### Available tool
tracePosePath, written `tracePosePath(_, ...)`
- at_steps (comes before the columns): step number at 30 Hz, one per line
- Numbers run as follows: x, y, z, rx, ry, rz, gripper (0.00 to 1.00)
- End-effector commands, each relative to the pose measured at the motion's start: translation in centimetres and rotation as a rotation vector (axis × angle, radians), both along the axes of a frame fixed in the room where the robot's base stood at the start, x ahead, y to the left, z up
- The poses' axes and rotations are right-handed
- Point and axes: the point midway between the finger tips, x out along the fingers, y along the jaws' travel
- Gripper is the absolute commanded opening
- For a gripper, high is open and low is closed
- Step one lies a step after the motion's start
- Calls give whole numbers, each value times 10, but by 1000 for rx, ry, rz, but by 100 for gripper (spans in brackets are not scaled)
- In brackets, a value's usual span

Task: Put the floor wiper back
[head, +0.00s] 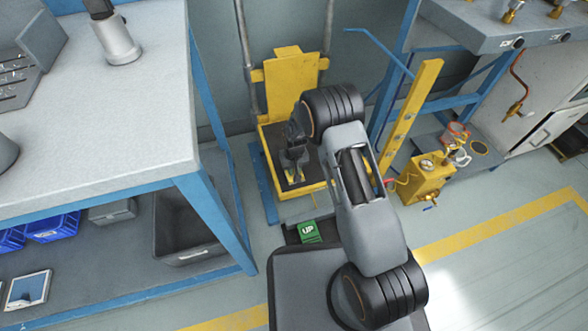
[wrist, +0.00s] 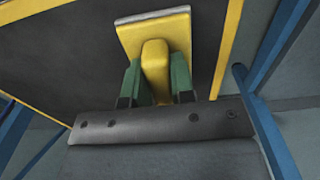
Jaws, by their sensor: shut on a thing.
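A flat yellow plate lies behind the grip. A dark bar with several bolts (wrist: 150,124) crosses below the fingers; I cannot tell whether it belongs to the wiper. In the head view the held piece is mostly hidden by the wrist.
A white workbench (head: 110,130) with blue legs stands at left, with a dark grey bin (head: 185,225) beneath. A yellow post (head: 413,115) rises right of my arm, near a yellow gauge box (head: 426,178). A green "UP" label (head: 310,232) shows below the stand. Floor is clear at lower right.

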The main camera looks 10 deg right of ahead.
Motion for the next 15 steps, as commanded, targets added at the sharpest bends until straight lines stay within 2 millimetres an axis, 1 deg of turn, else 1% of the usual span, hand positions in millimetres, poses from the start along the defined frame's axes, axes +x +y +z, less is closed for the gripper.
tracePosePath(5, 0, 0, -4, 0, 0, 0, 4)
tracePosePath(6, 0, 0, -3, 0, 0, 0, 25)
tracePosePath(13, 0, 0, -3, 0, 0, 0, 47)
tracePosePath(15, 0, 0, -3, 0, 0, 0, 49)
